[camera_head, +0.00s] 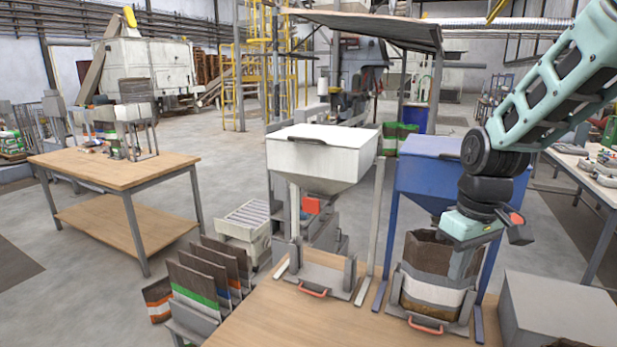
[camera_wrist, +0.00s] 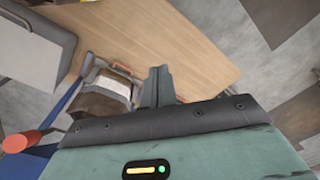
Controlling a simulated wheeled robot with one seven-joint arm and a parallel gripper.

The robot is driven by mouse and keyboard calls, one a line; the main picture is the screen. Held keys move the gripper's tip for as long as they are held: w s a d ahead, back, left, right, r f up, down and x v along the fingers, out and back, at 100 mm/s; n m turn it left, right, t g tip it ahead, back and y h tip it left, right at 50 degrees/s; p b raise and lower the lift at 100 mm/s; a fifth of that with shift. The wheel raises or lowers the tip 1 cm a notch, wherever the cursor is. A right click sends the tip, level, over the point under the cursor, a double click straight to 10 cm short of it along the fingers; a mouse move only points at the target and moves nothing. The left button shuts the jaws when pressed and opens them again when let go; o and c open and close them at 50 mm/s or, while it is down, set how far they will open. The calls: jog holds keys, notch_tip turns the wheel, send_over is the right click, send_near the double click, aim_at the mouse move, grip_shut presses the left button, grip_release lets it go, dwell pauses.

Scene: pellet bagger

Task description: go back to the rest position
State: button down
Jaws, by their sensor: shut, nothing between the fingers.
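My gripper (camera_head: 460,266) is shut and empty, pointing down in front of the brown bag in the head view. In the wrist view its closed fingers (camera_wrist: 157,86) show over the wooden bench, to the right of the bag. The open brown paper bag (camera_head: 425,252) with a white band stands upright in a holder under the blue hopper (camera_head: 415,171). The bag also shows in the wrist view (camera_wrist: 101,105). Fingers and bag look apart there, though the exact gap is unclear. My arm comes down from the upper right.
A white hopper (camera_head: 318,158) stands left of the blue one, above an empty bag holder (camera_head: 325,279) with a red handle. A grey box (camera_head: 560,310) sits on the bench's right. Folded bags (camera_head: 195,290) stand at the left edge. A wooden table (camera_head: 115,172) is farther left, with open floor between.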

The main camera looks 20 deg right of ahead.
jog(key=s+a+f+n+b, duration=0.3)
jog(key=s+a+f, duration=0.3)
jog(key=a, duration=0.5)
jog(key=s+a+f+n+b, duration=0.2)
jog(key=s+a+f+b, duration=0.4)
jog(key=s+a, duration=0.3)
jog(key=a, duration=0.3)
jog(key=shift+s+a+f+n+b, duration=0.2)
jog(key=shift+a+n+b, duration=0.1)
jog(key=shift+n, duration=0.1)
